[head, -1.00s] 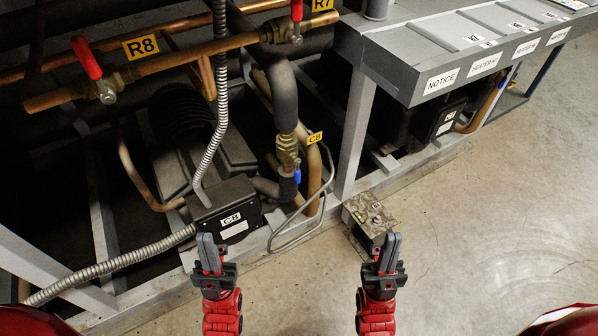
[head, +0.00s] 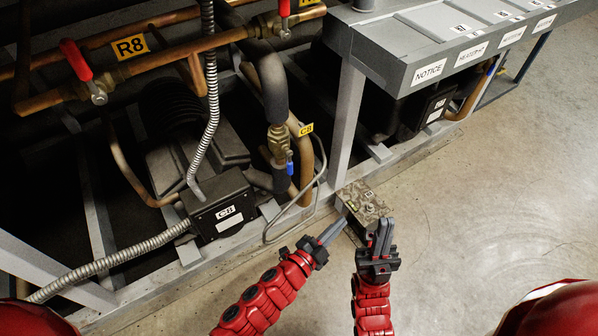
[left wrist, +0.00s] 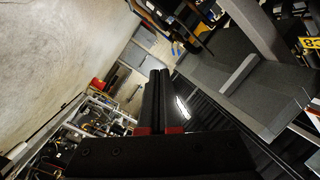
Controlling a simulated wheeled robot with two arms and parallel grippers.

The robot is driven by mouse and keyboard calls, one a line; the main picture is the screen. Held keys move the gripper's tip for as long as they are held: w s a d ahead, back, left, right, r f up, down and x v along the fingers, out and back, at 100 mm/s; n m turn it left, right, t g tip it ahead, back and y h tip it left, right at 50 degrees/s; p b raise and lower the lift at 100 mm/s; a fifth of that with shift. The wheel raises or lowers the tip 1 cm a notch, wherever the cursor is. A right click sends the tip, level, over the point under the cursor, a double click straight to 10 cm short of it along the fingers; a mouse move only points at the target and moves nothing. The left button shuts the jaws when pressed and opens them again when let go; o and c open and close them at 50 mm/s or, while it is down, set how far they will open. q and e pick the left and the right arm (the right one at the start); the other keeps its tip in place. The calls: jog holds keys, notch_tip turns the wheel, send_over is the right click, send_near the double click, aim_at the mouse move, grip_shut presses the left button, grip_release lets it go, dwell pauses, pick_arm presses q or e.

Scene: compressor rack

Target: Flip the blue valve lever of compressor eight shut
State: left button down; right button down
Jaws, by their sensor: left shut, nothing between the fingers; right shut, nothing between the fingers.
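The blue valve lever (head: 290,165) of compressor eight hangs down beside the brass valve (head: 277,143) near the yellow C8 tag (head: 305,130) in the head view. My left gripper (head: 332,232) is shut and empty, pointing up and right, below and to the right of the lever and apart from it. My right gripper (head: 383,237) is shut and empty, pointing up, close to the right of the left one. In the left wrist view the left gripper's closed fingers (left wrist: 158,100) show with nothing between them; I cannot make out the lever of compressor eight there.
A black C8 box (head: 218,203) stands left of the valve. A bent grey tube loop (head: 270,230) passes in front of it. Red-handled valves (head: 75,60) sit above. Floor at the right is clear.

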aim_at(290, 164)
pick_arm(q)
jog(key=w+a+r+t+y, duration=0.1)
jog(key=a+r+t+y, duration=0.1)
jog(key=y, duration=0.4)
jog(key=w+a+r+t+y+p, duration=0.1)
jog(key=a+r+t+y, duration=0.2)
jog(key=r+y, duration=0.3)
jog(key=shift+w+a+n+y, duration=0.2)
jog(key=shift+a+n+y, duration=0.1)
jog(key=shift+a, duration=0.2)
jog(key=shift+r, duration=0.1)
jog(key=w+a, duration=0.3)
jog(key=w, duration=0.5)
jog(key=shift+w+a, duration=0.3)
jog(key=shift+w, duration=0.05)
